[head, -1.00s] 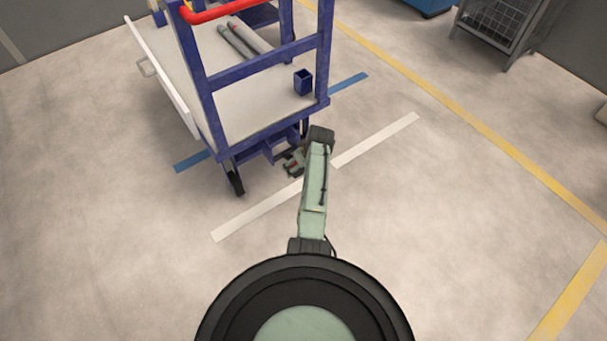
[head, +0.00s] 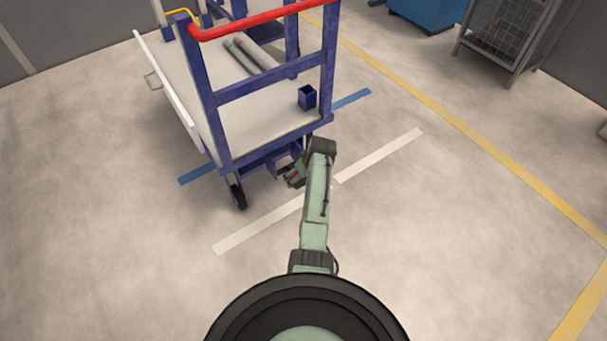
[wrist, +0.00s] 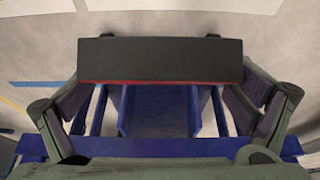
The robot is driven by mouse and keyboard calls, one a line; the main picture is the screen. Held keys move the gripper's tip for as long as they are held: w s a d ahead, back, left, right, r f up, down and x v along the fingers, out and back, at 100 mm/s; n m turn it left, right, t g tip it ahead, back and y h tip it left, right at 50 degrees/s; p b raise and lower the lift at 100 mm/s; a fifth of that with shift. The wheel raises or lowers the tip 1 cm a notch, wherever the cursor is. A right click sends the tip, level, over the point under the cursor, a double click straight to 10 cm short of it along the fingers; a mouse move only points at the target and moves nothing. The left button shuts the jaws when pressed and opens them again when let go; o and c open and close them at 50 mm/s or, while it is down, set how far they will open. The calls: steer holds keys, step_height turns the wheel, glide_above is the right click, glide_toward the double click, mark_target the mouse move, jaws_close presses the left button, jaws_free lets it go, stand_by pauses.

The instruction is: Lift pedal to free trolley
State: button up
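The blue trolley (head: 262,126) stands upright ahead, with a red push handle (head: 262,20) and a pale deck. My gripper (head: 294,176) is low at the trolley's near end, beside the blue bracket under the deck; it is small there. In the wrist view my gripper (wrist: 160,98) has its fingers spread wide to the left and right. A wide black bar with a red lower edge, which looks like the pedal (wrist: 160,60), spans between them and hides the fingertips. I cannot tell whether they touch it. The blue U-shaped bracket (wrist: 160,112) shows below the bar.
Grey pipes (head: 246,55) lie on the deck, and a small blue square holder (head: 307,97) stands at its near right corner. A wheel (head: 238,196) is at the near left. A wire-mesh cage (head: 500,32) stands back right. Floor on both sides is clear.

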steer(key=shift+f, duration=0.1)
steer(key=shift+s+d, duration=0.1)
steer(key=shift+s, duration=0.05)
steer(key=v, duration=1.2)
